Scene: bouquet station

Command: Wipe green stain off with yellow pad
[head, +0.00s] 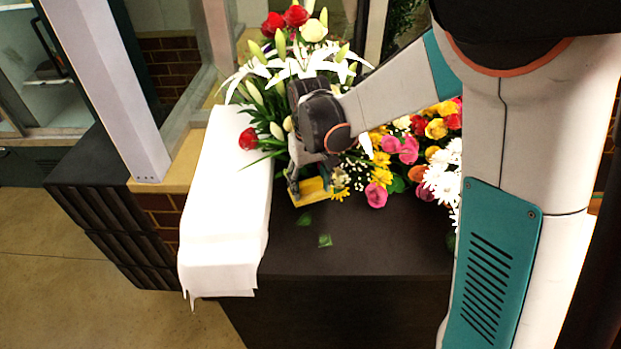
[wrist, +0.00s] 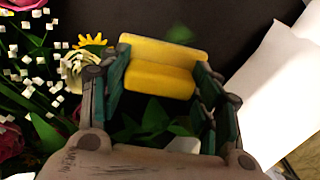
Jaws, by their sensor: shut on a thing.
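The yellow pad (head: 311,194) is held between the fingers of my gripper (head: 307,184), low over the dark counter top (head: 350,242) just in front of the flowers. The wrist view also shows the yellow pad (wrist: 160,79) across the fingertips of my gripper (wrist: 158,82). Two small green patches lie on the counter in front of the pad, a nearer one (head: 325,241) and a farther one (head: 304,219). I cannot tell whether each is stain or leaf. A blurred green patch (wrist: 181,34) shows beyond the pad. Whether the pad touches the counter is unclear.
White paper (head: 225,215) drapes over the counter's left side and hangs past the front edge. A tall bouquet with white lilies (head: 300,65) stands behind my gripper. Mixed flowers, including a pink one (head: 376,194), fill the right. The counter's front middle is mostly bare.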

